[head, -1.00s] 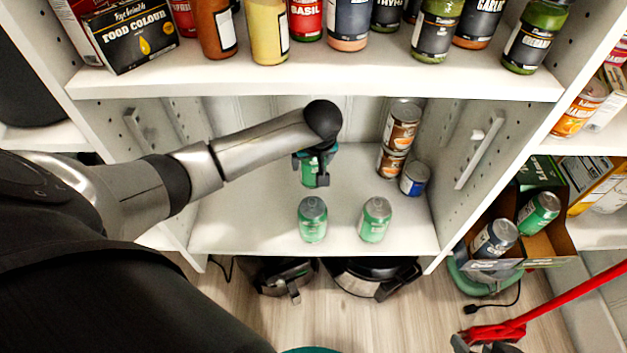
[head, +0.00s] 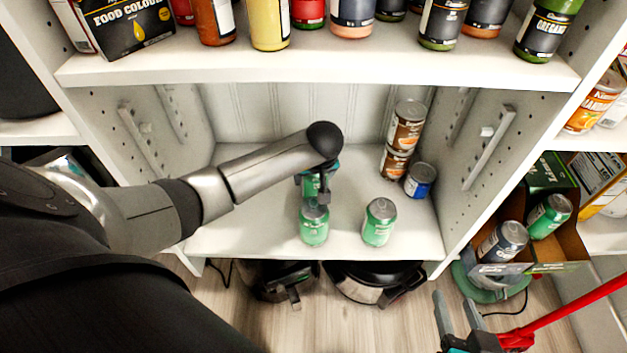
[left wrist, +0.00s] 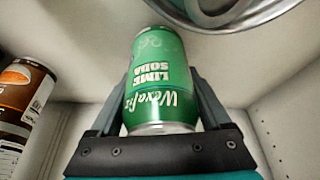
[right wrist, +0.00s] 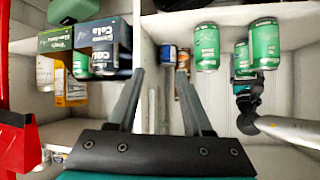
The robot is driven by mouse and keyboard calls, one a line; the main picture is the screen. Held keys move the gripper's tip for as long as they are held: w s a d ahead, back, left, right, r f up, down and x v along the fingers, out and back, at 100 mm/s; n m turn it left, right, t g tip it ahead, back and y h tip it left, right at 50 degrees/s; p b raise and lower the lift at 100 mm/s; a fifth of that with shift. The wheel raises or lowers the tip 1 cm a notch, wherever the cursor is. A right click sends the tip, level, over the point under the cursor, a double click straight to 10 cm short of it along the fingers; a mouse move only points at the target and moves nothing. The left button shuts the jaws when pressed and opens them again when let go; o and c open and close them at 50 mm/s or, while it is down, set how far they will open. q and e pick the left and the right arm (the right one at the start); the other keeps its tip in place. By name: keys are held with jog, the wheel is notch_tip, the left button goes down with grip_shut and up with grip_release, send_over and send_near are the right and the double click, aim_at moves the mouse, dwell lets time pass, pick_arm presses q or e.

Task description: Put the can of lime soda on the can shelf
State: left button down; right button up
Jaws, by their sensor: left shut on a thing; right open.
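The green can of lime soda (left wrist: 158,80) stands between the fingers of my left gripper (head: 318,185), label readable in the left wrist view. The gripper is shut on it inside the middle shelf bay; the wrist partly hides the can (head: 310,187) in the head view. Two other green cans stand near the front of the can shelf (head: 270,235): one (head: 314,225) just in front of the held can, one (head: 379,222) to its right. I cannot tell whether the held can touches the shelf. My right gripper (right wrist: 158,80) is open and empty, low at right in the head view (head: 455,310).
Stacked brown cans (head: 407,125) and a blue can (head: 420,181) stand at the bay's right. An open carton (head: 545,245) with a dark can and a green can is further right. The spice shelf (head: 310,68) hangs above. A red bar (head: 570,305) lies near my right gripper.

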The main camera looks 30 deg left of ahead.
pick_arm(q)
jog(key=shift+f, duration=0.35)
pick_arm(e)
jog(key=shift+w+a+r+t, duration=0.1)
jog(key=shift+a+r+t, duration=0.05)
jog(key=shift+a+t, duration=0.25)
pick_arm(q)
jog(key=shift+f, duration=0.1)
grip_release()
jog(key=shift+f, duration=0.1)
pick_arm(e)
jog(key=shift+a+r+y, duration=0.1)
jog(key=shift+a+y, duration=0.05)
jog(key=shift+y, duration=0.15)
